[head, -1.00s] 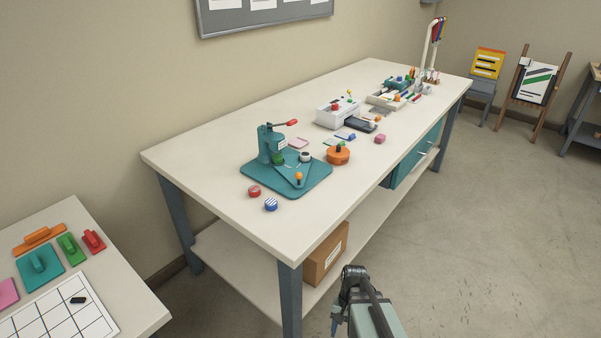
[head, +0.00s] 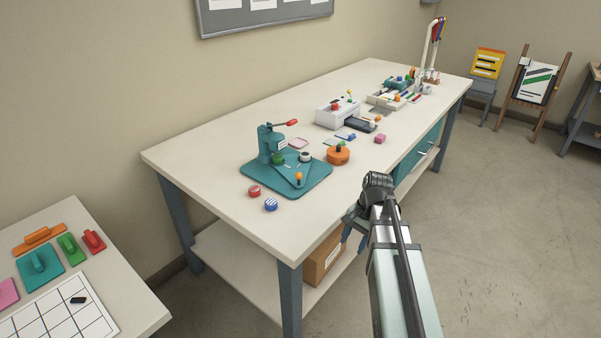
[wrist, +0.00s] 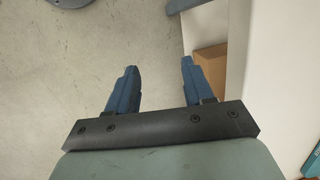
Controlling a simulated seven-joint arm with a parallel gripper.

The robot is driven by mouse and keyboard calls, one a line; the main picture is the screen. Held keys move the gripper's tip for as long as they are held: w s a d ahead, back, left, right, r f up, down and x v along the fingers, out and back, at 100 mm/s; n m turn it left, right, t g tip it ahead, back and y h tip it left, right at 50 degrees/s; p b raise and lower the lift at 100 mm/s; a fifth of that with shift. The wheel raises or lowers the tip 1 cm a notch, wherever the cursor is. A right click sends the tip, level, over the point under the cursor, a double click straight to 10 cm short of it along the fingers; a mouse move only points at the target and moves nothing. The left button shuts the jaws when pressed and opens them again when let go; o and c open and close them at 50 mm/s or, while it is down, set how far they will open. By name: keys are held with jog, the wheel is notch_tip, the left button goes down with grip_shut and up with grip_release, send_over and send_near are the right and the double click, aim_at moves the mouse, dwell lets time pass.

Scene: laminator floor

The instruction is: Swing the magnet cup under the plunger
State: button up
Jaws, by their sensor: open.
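The teal press (head: 267,148) with a red-tipped lever stands on a teal base plate (head: 258,184) on the left part of the workbench. A green part sits under the press head, probably at the plunger; the detail is too small to tell. A dark-topped pale cup (head: 305,156) sits on the swing plate, to the right of the press column and apart from it. An orange knob (head: 299,177) stands at the plate's front. My gripper (head: 350,228) is beyond the bench's front edge, away from the press. In the wrist view my gripper (wrist: 159,82) is open and empty above the floor.
The workbench (head: 210,165) has a free front edge. Red and blue-striped round pieces (head: 271,204) lie before the base. An orange round container (head: 338,156) stands to its right. A cardboard box (head: 322,257) sits on the lower shelf. A side table (head: 140,309) stands at left.

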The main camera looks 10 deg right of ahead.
jog(key=w+a+r+m+t, duration=0.15)
jog(key=w+a+r, duration=0.25)
jog(key=w+r, duration=0.85)
jog(key=t, duration=0.3)
send_near(300, 174)
jog(key=shift+m, duration=0.25)
jog(key=x, duration=0.9)
jog(key=shift+w, duration=0.15)
grip_shut()
